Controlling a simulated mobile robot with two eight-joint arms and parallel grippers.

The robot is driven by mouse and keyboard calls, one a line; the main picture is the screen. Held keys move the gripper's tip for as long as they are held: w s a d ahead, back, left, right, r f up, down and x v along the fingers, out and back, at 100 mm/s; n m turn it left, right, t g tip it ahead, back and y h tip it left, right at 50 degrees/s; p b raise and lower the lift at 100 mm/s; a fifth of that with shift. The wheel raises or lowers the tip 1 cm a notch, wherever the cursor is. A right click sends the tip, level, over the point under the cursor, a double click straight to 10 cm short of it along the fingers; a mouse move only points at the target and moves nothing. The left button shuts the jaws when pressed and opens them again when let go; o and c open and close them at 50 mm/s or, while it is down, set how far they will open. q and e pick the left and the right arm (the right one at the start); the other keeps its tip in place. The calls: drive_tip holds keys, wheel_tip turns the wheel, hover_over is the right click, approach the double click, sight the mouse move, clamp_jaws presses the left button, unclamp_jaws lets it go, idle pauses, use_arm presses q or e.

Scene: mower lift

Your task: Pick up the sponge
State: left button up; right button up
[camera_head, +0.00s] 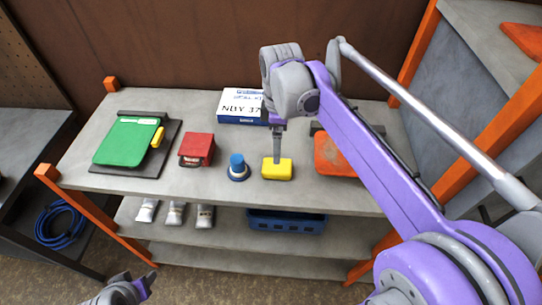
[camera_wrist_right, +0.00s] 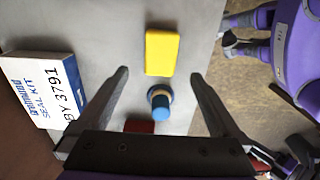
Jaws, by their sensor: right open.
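The yellow sponge (camera_head: 278,169) lies near the front edge of the grey tabletop. My right gripper (camera_head: 277,158) points down over its back part in the head view, and I cannot tell whether it touches. In the right wrist view the sponge (camera_wrist_right: 162,53) shows whole, with the open fingers of the gripper (camera_wrist_right: 160,75) spread wider than it on either side and nothing held. My left gripper (camera_head: 143,284) is low at the bottom left, in front of the table and away from the sponge; its opening is unclear.
A blue-topped round item (camera_head: 238,168) stands close left of the sponge, then a red box (camera_head: 197,149) and a green item (camera_head: 125,141) on a dark board. A labelled seal kit box (camera_head: 240,106) is behind. An orange item (camera_head: 333,155) is to the right.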

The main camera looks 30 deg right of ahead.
sight(279, 166)
wheel_tip(279, 166, down, 4)
drive_tip(key=shift+s+a, duration=0.1)
drive_tip(key=shift+s, duration=0.05)
drive_tip(key=shift+s+f, duration=0.15)
drive_tip(key=shift+f, duration=0.2)
drive_tip(key=f, duration=0.5)
drive_tip(key=shift+d+f, duration=0.35)
drive_tip(key=c, duration=1.3)
drive_tip(key=shift+r, duration=0.1)
wheel_tip(279, 166, up, 10)
